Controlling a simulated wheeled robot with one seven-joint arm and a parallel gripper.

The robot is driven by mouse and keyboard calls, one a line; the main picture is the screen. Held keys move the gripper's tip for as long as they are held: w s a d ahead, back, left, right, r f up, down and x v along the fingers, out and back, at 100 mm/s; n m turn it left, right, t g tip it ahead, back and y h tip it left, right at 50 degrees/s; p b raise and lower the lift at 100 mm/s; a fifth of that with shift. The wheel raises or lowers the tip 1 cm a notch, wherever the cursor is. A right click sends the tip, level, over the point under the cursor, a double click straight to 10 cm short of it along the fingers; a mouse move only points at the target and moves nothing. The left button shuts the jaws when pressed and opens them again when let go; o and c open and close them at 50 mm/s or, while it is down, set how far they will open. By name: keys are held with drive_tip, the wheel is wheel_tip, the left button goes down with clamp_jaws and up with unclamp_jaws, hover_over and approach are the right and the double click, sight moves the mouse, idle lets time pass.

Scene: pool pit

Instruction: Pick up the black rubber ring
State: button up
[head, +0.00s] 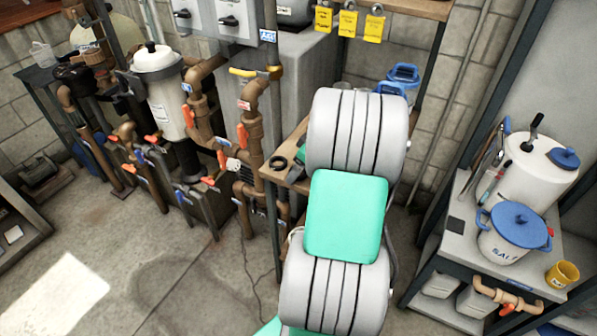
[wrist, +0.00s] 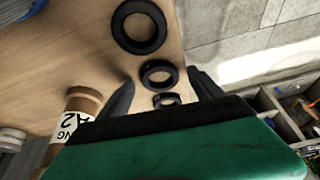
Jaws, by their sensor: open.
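Three black rings of different sizes lie in a row on a wooden tabletop in the wrist view. They are a large ring (wrist: 119,30), a medium ring (wrist: 144,74) and a small ring (wrist: 167,96). The views do not tell which one the task means. My gripper (wrist: 161,79) is open and empty, its dark fingers on either side of the medium and small rings. I cannot tell its height above them. In the head view one black ring (head: 272,162) shows on the tabletop's left end, and my arm hides most of the table.
A brown cylinder with a white label (wrist: 72,127) stands beside my left finger. Brown pipes (head: 250,125) with orange handles stand left of the table. A grey cart (head: 462,222) with a salt pot (head: 510,240) stands at the right. Concrete floor is open at the lower left.

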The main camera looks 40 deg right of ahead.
drive_tip(key=shift+c, duration=0.3)
drive_tip(key=c, duration=1.4)
drive_tip(key=shift+o, duration=0.2)
